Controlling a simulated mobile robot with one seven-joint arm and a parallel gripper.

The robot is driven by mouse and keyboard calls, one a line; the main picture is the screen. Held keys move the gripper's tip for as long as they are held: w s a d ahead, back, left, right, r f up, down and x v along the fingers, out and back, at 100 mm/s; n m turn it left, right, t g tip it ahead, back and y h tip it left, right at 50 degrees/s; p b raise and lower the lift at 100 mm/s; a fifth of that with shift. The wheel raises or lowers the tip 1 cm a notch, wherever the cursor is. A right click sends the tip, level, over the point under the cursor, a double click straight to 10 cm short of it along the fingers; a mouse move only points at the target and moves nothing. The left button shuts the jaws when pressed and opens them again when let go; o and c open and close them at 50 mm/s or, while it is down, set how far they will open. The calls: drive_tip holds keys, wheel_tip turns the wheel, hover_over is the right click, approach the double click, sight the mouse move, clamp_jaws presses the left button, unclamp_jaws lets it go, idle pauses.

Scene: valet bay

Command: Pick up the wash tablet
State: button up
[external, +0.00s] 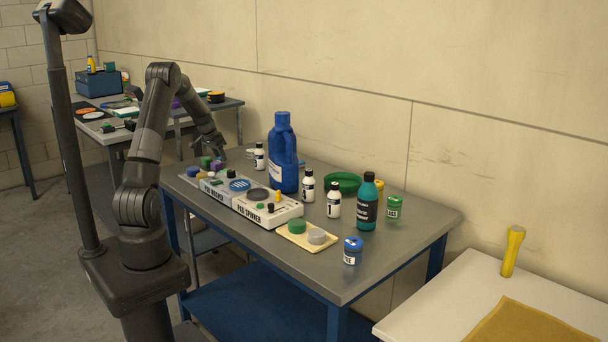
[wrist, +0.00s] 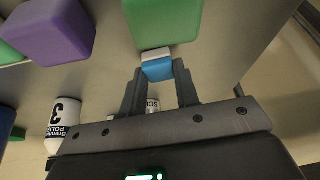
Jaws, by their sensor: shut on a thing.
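The wash tablet (wrist: 158,69) is a small block, blue with a white layer, in the wrist view. My gripper (wrist: 159,72) is shut on it, with one dark finger on each side. I cannot tell whether the tablet touches the table. In the external view my gripper (external: 216,148) is at the far left end of the grey table (external: 400,262), and the tablet cannot be made out there. A green block (wrist: 163,18) is just beyond the tablet, and a purple block (wrist: 55,34) is to its left.
A white bottle marked 3 (wrist: 61,116) stands left of my gripper in the wrist view.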

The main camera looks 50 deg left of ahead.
drive_tip(key=shift+r, duration=0.1)
wheel_tip(320, 180, up, 4)
drive_tip(key=shift+r, duration=0.1)
drive_tip(key=d+r, duration=0.6)
drive_tip(key=d, duration=0.5)
drive_tip(key=shift+w+d+r, duration=0.3)
drive_tip(key=shift+w+d, duration=0.05)
drive_tip(key=shift+w, duration=0.05)
drive_tip(key=shift+r, duration=0.1)
wheel_tip(320, 180, up, 12)
drive_tip(key=f+m, duration=0.1)
hover_over(345, 184)
drive_tip(key=s, duration=0.2)
drive_tip(key=shift+h, duration=0.3)
drive_tip(key=shift+f, duration=10.75)
